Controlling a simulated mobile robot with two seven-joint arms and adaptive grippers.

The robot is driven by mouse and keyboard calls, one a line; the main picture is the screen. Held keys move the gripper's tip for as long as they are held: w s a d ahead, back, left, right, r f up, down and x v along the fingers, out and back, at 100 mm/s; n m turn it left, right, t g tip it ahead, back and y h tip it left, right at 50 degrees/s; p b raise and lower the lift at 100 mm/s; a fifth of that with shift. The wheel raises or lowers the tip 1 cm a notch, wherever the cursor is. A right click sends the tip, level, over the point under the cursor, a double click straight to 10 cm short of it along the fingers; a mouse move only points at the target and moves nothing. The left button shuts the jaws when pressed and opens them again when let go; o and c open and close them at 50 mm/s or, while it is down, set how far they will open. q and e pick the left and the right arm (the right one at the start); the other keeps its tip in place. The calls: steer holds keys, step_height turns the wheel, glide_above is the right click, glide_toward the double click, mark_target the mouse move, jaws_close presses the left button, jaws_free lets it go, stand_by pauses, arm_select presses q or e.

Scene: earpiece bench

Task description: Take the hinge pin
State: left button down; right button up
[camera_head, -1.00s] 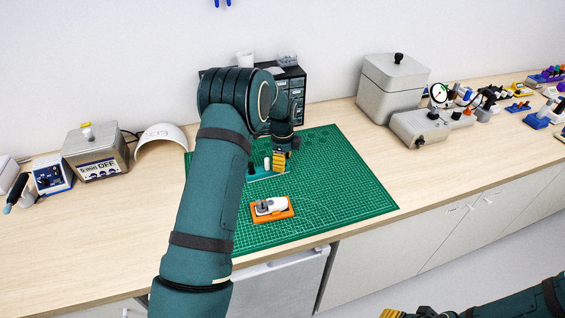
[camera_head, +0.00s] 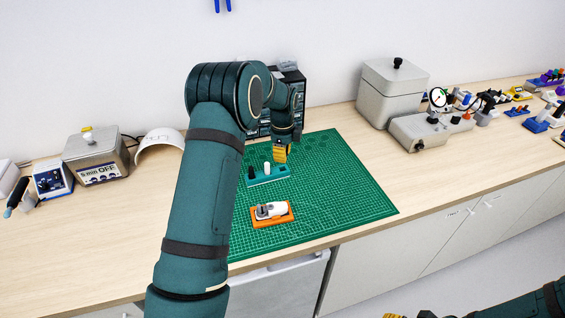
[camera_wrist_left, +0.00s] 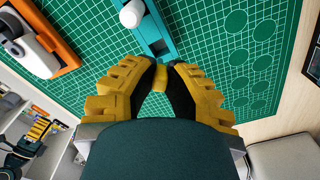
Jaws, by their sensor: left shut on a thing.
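My left gripper (camera_head: 281,154) is shut on a small yellow piece (camera_wrist_left: 159,78), seen between its dark fingertips in the left wrist view. It appears to be the hinge pin, mostly hidden by the fingers. The gripper is just above the right end of a teal holder (camera_head: 270,181), which also shows in the left wrist view (camera_wrist_left: 160,32). A white part (camera_head: 267,168) and a black part (camera_head: 252,172) stand on the holder.
A white and grey earpiece-like device (camera_head: 277,209) lies in an orange tray (camera_head: 258,222) on the green mat (camera_head: 345,190). The mat's right side is clear. A grey lidded box (camera_head: 388,95) and a dial gauge (camera_head: 438,98) stand right; a drawer cabinet (camera_head: 296,88) stands behind.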

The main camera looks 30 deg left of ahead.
arm_select(q)
step_height(320, 180, up, 5)
steer(key=shift+r, duration=0.1)
steer(key=shift+r+p, duration=1.4)
steer(key=shift+r, duration=0.15)
